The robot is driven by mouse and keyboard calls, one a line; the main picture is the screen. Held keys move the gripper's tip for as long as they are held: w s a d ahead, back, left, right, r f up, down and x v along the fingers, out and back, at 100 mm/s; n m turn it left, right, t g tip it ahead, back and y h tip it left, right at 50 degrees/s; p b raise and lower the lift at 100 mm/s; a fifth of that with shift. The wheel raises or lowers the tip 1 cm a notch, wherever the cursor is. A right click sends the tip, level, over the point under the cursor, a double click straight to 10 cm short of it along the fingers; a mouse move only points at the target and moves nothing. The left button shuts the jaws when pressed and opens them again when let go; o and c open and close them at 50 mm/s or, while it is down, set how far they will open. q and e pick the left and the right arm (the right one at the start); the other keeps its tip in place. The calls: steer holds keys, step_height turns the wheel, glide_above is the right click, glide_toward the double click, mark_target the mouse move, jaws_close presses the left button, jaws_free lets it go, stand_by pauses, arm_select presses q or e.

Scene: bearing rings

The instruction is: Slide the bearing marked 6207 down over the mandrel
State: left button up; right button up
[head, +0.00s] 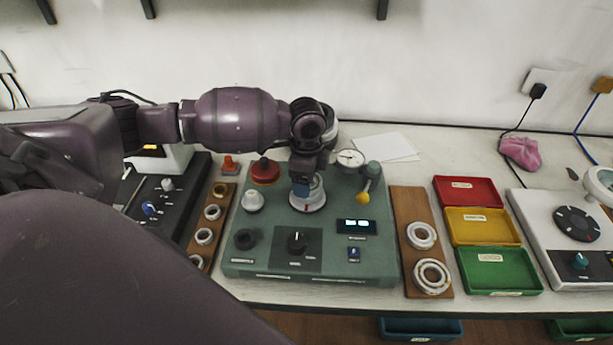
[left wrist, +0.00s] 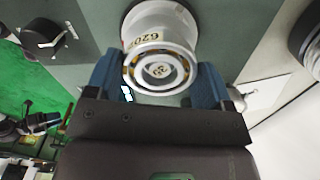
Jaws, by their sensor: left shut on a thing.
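My left gripper (head: 302,188) points down at the middle of the green machine, over a pale round base (head: 309,203). In the left wrist view its blue fingers (left wrist: 160,85) are shut on either side of a bearing (left wrist: 135,62). The bearing is a white ring with a brass-coloured inner part, and the marking on its side reads "620", the last digit unclear. The mandrel's round end (left wrist: 160,71), with a dark number on it, shows inside the ring, so the bearing appears to be around the mandrel. How far down it sits is hard to tell. My right gripper is out of view.
A wooden board (head: 408,200) with two bearings stands right of the machine (head: 240,262), then red (head: 468,182), yellow and green trays. Another board (head: 222,222) with several rings lies left. A dial gauge (head: 350,158) and a yellow-knobbed lever (head: 363,197) stand close right of my gripper.

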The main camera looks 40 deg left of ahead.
arm_select(q)
steer(key=shift+f, duration=0.45)
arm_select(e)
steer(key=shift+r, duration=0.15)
arm_select(q)
steer(key=o, duration=1.1)
steer(key=shift+r, duration=0.25)
step_height(320, 180, up, 9)
steer(key=shift+f+p, duration=0.1)
steer(key=shift+p, duration=0.5)
steer(key=shift+r, duration=0.75)
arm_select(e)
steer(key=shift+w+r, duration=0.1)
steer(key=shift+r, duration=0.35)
